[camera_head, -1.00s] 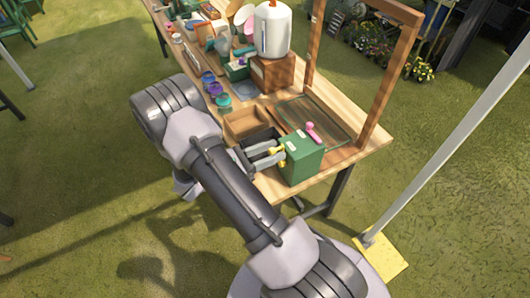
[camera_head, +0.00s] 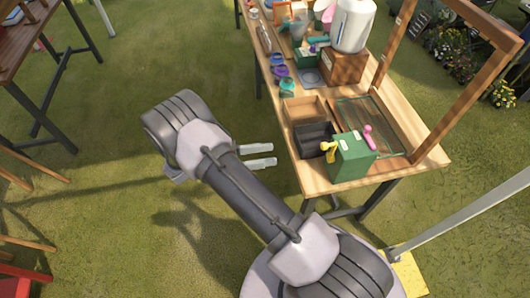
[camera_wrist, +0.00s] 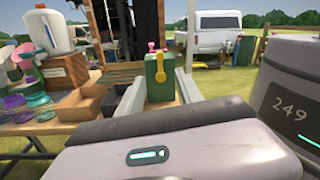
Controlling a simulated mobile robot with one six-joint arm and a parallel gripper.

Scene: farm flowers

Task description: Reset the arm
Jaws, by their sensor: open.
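My gripper (camera_head: 261,155) is open and empty in the head view, off the left edge of the table, over the grass. Its two light fingers point right, toward the table. In the wrist view my gripper (camera_wrist: 158,98) shows its two fingers spread apart, with the green box (camera_wrist: 159,86) beyond and between them in the picture. The green box also shows in the head view (camera_head: 352,160) on the near end of the wooden table, with a yellow handle (camera_head: 328,151) and a pink handle (camera_head: 369,137). The fingers are apart from the box.
The wooden table (camera_head: 312,180) holds a wooden tray (camera_head: 303,109), a dark tray (camera_head: 314,140), several jars and a white dispenser (camera_head: 353,25) on a wooden block (camera_head: 344,67). A wooden frame (camera_head: 400,40) stands on it. A pale pole (camera_head: 470,212) rises at right.

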